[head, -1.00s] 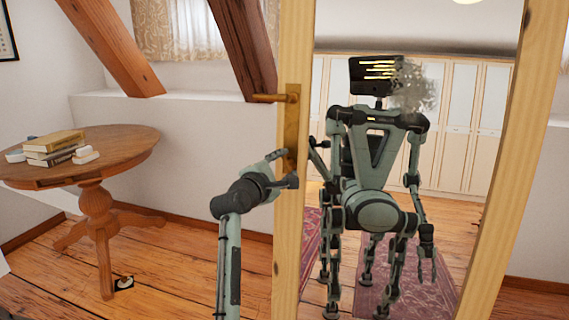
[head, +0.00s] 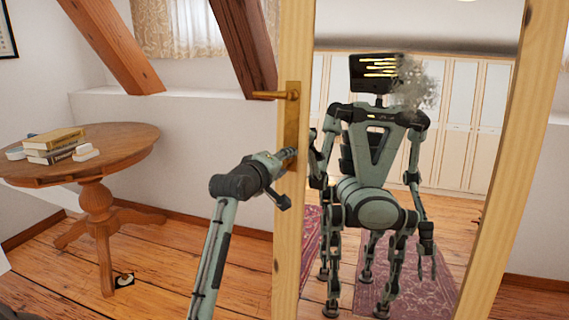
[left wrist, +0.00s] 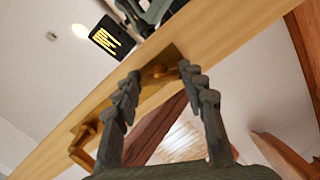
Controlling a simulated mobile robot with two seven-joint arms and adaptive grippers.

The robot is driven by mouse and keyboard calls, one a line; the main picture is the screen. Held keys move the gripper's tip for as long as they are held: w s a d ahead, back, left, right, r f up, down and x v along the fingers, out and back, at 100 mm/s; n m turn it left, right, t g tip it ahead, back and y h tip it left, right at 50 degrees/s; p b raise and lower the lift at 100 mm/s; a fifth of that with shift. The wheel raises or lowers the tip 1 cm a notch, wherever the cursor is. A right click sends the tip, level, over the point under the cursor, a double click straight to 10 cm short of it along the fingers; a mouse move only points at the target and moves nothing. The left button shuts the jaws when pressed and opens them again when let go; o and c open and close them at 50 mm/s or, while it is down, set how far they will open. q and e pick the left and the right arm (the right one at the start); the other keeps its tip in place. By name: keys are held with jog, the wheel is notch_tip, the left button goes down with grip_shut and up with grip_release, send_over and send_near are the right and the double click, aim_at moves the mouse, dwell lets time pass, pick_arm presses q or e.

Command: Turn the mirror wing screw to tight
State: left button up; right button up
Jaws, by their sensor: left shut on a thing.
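The tall mirror (head: 335,75) stands in a pale wooden frame (head: 515,130). A brass plate (head: 291,112) with a lever handle (head: 272,95) is on its left upright. My left gripper (head: 288,157) is at the lower end of this plate. In the left wrist view its fingers (left wrist: 158,70) are on either side of a small brass piece (left wrist: 158,73), which looks like the wing screw, and it is shut on it. The screw's turn angle is too small to read. The lever also shows there (left wrist: 82,140). My right gripper shows only as a reflection.
A round wooden table (head: 130,145) with books (head: 54,142) on it stands at the left. Slanted timber braces (head: 243,48) rise behind the mirror's left upright. Bare plank floor (head: 170,265) lies between the table and the mirror.

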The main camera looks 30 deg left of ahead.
pick_arm(q)
jog(key=m, duration=0.5)
jog(key=shift+g, duration=0.4)
jog(key=m+y, duration=0.1)
jog(key=m, duration=0.3)
jog(key=shift+d, duration=0.1)
jog(key=shift+m, duration=0.4)
jog(key=o, duration=1.2)
jog(key=shift+c, duration=0.2)
jog(key=v, duration=1.2)
jog(key=shift+r, duration=0.2)
jog(key=shift+w, duration=0.15)
